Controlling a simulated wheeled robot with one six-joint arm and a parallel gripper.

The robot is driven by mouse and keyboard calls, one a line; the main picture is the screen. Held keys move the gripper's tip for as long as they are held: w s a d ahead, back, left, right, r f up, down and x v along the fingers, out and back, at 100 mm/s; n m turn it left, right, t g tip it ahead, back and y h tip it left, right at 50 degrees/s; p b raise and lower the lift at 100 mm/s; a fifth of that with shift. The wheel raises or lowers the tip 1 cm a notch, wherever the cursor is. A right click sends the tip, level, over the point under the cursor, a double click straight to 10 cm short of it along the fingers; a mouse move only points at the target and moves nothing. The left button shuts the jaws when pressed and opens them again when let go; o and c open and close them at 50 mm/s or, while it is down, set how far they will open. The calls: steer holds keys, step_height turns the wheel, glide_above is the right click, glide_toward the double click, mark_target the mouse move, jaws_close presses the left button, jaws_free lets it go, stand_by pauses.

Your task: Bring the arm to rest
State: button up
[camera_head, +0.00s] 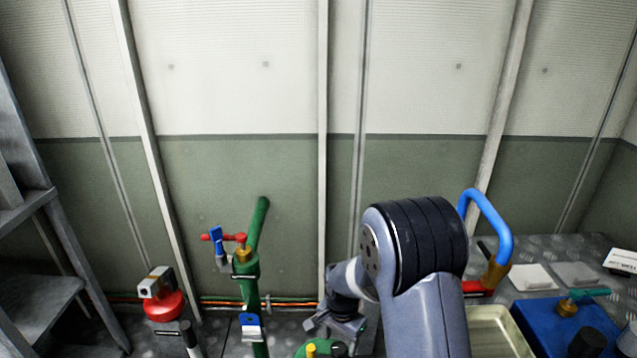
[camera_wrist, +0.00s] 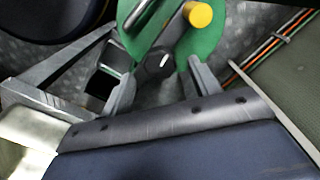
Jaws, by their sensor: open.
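My arm is grey-blue with a black ribbed joint and reaches forward in the head view. My gripper (camera_head: 338,326) hangs low, left of the arm's joint, partly hidden by it. In the wrist view its two grey fingers (camera_wrist: 162,82) are spread apart, with nothing seen held between them. A green part (camera_wrist: 172,42) with a yellow cap (camera_wrist: 198,14) lies just beyond the fingertips. The green part also shows at the bottom of the head view (camera_head: 312,348). I cannot tell whether the fingers touch it.
A green pipe (camera_head: 250,285) with a red-handled valve stands left of the gripper. A red device (camera_head: 164,305) is farther left, near metal steps (camera_head: 40,300). A bench at right holds a tray (camera_head: 490,325), a blue box (camera_head: 550,330) and a blue curved handle (camera_head: 492,222).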

step_height(320, 180, down, 2)
steer(key=shift+f, duration=0.1)
stand_by(0.5)
